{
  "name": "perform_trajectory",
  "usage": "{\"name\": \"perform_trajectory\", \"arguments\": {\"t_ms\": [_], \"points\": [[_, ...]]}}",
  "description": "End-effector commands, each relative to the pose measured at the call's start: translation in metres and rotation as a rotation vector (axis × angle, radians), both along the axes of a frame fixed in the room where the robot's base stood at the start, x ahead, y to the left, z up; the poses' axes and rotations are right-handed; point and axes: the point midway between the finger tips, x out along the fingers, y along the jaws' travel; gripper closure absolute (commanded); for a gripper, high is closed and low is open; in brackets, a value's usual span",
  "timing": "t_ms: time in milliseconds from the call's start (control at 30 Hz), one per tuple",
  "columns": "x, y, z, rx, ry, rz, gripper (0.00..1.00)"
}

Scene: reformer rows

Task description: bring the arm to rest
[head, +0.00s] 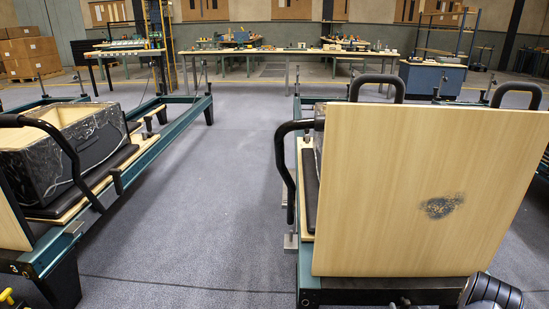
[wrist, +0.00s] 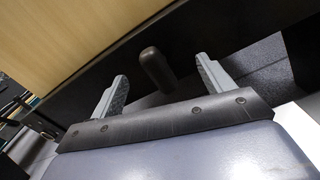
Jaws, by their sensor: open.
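My gripper (wrist: 162,67) shows in the wrist view with its two grey fingers spread wide apart. A dark rounded knob (wrist: 157,68) shows in the gap between the fingers, with no finger seen touching it. How far it lies beyond the fingertips I cannot tell. A pale wooden panel (wrist: 60,35) and a black surface lie beyond the fingers. In the head view my gripper is not clearly seen.
An upright wooden panel (head: 400,160) with a dark smudge stands close on the right, on a reformer frame. Another reformer (head: 140,165) with a wrapped black box (head: 75,150) stands left. The grey floor (head: 215,200) between them is clear. Workbenches line the back.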

Motion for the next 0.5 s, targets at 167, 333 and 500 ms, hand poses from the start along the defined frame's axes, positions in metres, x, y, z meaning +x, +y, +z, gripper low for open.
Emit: {"name": "perform_trajectory", "arguments": {"t_ms": [167, 333, 500], "points": [[0.0000, 0.0000, 0.0016, -0.139, 0.008, 0.000, 0.24], [-0.0002, 0.0002, 0.0014, -0.267, 0.015, 0.000, 0.24], [-0.0001, 0.0001, 0.0012, -0.364, 0.021, 0.000, 0.24]]}}
